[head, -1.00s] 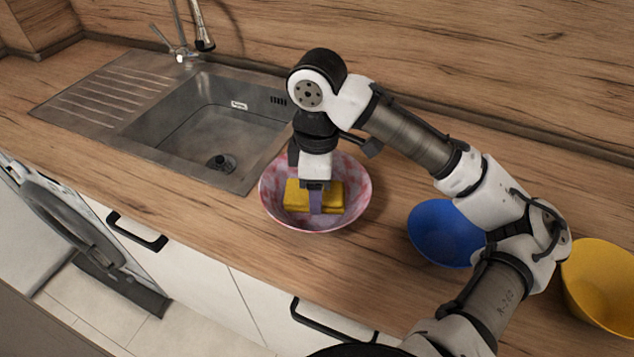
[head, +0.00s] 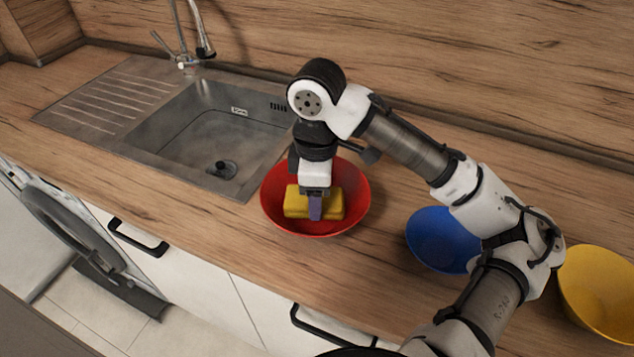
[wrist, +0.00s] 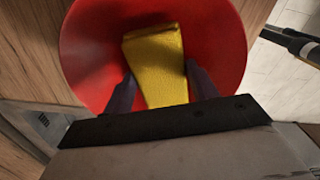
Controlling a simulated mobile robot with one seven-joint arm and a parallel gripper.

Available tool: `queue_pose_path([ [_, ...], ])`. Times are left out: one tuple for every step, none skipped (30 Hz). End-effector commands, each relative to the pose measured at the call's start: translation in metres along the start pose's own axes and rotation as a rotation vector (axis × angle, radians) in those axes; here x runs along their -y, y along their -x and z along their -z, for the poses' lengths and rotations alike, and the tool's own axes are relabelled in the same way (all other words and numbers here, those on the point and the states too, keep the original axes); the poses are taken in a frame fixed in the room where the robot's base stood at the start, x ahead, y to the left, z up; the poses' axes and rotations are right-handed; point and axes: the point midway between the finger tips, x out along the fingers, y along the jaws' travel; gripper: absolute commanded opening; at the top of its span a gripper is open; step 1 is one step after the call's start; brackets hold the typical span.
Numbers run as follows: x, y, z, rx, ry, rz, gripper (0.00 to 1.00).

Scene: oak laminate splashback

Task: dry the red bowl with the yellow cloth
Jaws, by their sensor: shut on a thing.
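The red bowl (head: 350,178) stands upright on the wooden counter, to the right of the sink. Its visible inside is plain, even red; it also shows in the wrist view (wrist: 90,50). The yellow cloth (head: 296,202) is a folded block inside the bowl. My gripper (head: 315,210) points down into the bowl and is shut on the cloth, one finger on each side of it in the wrist view (wrist: 158,90). The part of the bowl's floor under the cloth is hidden.
A blue bowl (head: 430,240) and a yellow bowl (head: 600,290) stand to the right, close to my arm. The steel sink (head: 200,135) with its tap (head: 185,50) is at the left. The counter in front of the red bowl is clear, up to its front edge.

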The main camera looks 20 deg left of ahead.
Motion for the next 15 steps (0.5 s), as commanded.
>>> queue_pose_path([
  [0.0021, 0.0005, -0.0002, 0.0, 0.001, 0.001, 0.39],
  [0.0027, 0.0002, -0.0002, 0.0, 0.001, 0.001, 0.39],
  [0.0031, 0.0, -0.0001, 0.0, 0.001, 0.001, 0.39],
  [0.0031, -0.0002, -0.0001, 0.0, 0.001, 0.001, 0.39],
  [0.003, -0.0003, -0.0001, 0.0, 0.001, 0.001, 0.39],
  [0.003, -0.0003, -0.0001, 0.0, 0.001, 0.001, 0.39],
  [0.003, -0.0003, 0.0, 0.0, 0.001, 0.001, 0.39],
  [0.003, -0.0004, 0.0, 0.0, 0.001, 0.001, 0.39],
  [0.0029, -0.0003, 0.0, 0.0, 0.001, 0.001, 0.39],
  [0.0027, -0.0003, 0.0, 0.0, 0.001, 0.002, 0.39],
  [0.0022, -0.0002, 0.0001, 0.0, 0.001, 0.002, 0.39],
  [0.0012, 0.0, 0.0001, 0.0, 0.001, 0.002, 0.39],
  [0.0002, 0.0003, 0.0002, 0.0, 0.0, 0.002, 0.39],
  [-0.0011, 0.0005, 0.0002, 0.0, 0.0, 0.002, 0.39],
  [-0.0031, 0.0009, 0.0004, 0.0, 0.001, 0.002, 0.39],
])
